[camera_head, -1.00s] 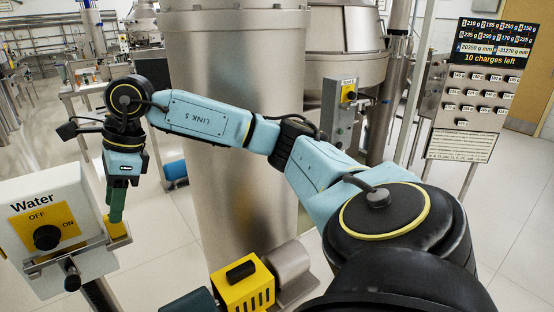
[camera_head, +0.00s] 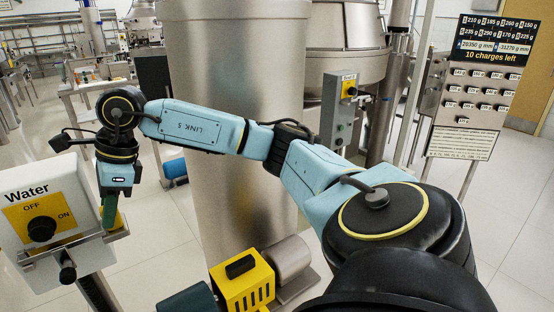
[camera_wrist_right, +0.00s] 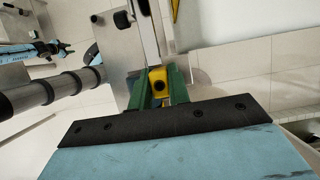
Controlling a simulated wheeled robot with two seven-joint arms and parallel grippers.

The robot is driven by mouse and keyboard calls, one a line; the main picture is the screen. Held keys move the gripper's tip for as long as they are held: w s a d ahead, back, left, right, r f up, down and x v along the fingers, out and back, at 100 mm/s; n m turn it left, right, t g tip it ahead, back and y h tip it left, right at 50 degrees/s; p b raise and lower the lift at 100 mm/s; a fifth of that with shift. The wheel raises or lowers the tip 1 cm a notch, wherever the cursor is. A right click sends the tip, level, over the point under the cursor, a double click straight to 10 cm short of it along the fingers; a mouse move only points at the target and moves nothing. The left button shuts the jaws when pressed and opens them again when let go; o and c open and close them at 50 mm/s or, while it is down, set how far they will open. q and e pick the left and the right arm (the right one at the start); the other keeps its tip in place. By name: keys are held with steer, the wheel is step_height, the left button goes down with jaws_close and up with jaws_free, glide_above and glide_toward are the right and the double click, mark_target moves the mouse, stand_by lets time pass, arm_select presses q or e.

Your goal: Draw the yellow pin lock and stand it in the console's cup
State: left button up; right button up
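The water console (camera_head: 75,195) stands at the left in the head view, with a black knob on a yellow OFF/ON plate. A yellow pin lock (camera_wrist_right: 157,80) sits at the console's bracket. In the head view my right gripper (camera_head: 109,212) points down at the bracket's right end, its green fingers covering most of the yellow. In the wrist view my right gripper (camera_wrist_right: 160,88) has one green finger against each side of the pin lock and looks shut on it. The pin's lower part is hidden. My left gripper does not show in the head view. I cannot make out the cup.
A large steel column (camera_head: 225,130) stands right of the console, behind my right arm. A yellow box (camera_head: 243,286) and a motor sit at its foot. A sign board (camera_head: 480,90) stands at the far right.

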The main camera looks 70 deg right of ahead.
jaws_close()
steer(key=shift+r, duration=0.15)
steer(key=shift+r+p, duration=0.35)
steer(key=shift+r, duration=0.05)
steer(key=shift+r+p, duration=2.5)
steer(key=shift+r, duration=1.1)
steer(key=shift+f, duration=0.1)
